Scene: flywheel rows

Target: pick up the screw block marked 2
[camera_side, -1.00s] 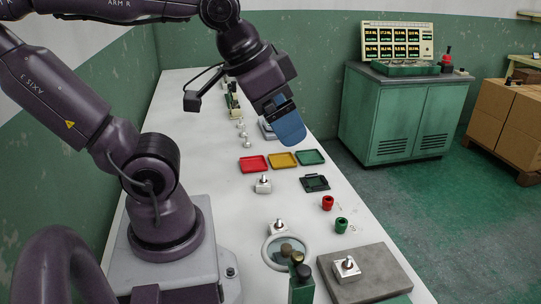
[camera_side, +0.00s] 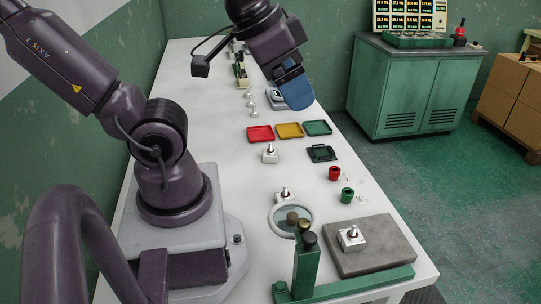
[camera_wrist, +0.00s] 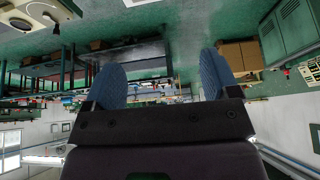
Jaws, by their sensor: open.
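Three pale screw blocks with dark upright screws show in the side view. One block (camera_side: 270,156) stands in front of the coloured trays, one block (camera_side: 281,197) is behind the magnifier and partly hidden, and one block (camera_side: 351,240) sits on a grey slab. No number is readable on any block, so I cannot tell which is marked 2. My gripper (camera_side: 297,96) has blue fingers and hangs in the air beyond the blocks, apart from them. In the wrist view my gripper (camera_wrist: 160,82) is open and empty, with the room behind it.
Red (camera_side: 260,134), yellow (camera_side: 289,131) and green (camera_side: 317,128) trays lie on the white table. The magnifier (camera_side: 308,221), green stand (camera_side: 305,262) and grey slab (camera_side: 382,255) crowd the near end. Red (camera_side: 334,173) and green (camera_side: 347,195) cups stand near the right edge.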

